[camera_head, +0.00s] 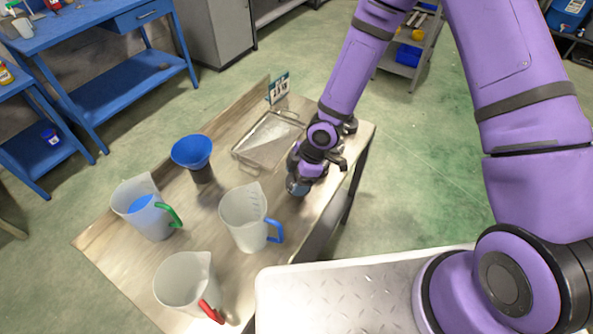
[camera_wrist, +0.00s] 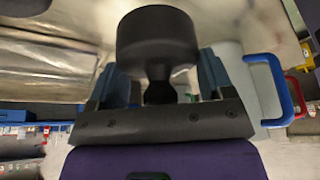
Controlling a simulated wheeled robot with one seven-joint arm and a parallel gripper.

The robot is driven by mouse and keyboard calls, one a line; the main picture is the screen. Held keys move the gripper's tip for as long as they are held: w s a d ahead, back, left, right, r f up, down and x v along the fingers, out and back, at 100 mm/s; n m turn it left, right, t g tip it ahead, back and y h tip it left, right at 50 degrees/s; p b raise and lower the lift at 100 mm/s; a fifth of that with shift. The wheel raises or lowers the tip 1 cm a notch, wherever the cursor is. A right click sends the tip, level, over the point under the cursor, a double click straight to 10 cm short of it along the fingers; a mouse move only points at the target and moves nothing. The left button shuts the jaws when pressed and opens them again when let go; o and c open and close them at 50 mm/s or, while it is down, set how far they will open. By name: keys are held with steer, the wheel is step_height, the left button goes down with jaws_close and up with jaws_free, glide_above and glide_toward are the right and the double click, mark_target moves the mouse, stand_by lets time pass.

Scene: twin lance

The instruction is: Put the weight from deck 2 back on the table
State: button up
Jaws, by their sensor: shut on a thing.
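My gripper (camera_head: 299,182) is low over the right part of the wooden table (camera_head: 228,268), between the metal tray and the blue-handled jug. In the wrist view, a dark, round-headed weight (camera_wrist: 158,38) with a narrow neck sits between the blue finger pads, and the gripper is shut on it. In the head view the weight is mostly hidden by the gripper. I cannot tell whether it touches the tabletop.
A metal tray (camera_head: 268,139) with a small sign (camera_head: 278,88) lies behind-left of the gripper. Jugs with blue (camera_head: 247,217), green (camera_head: 143,207) and red (camera_head: 187,284) handles and a blue funnel (camera_head: 192,151) on a dark stand occupy the table. The table's right edge is close.

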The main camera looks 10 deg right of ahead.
steer(key=shift+f, duration=2.25)
steer(key=shift+f, duration=0.1)
steer(key=o, duration=1.6)
steer(key=v, duration=1.2)
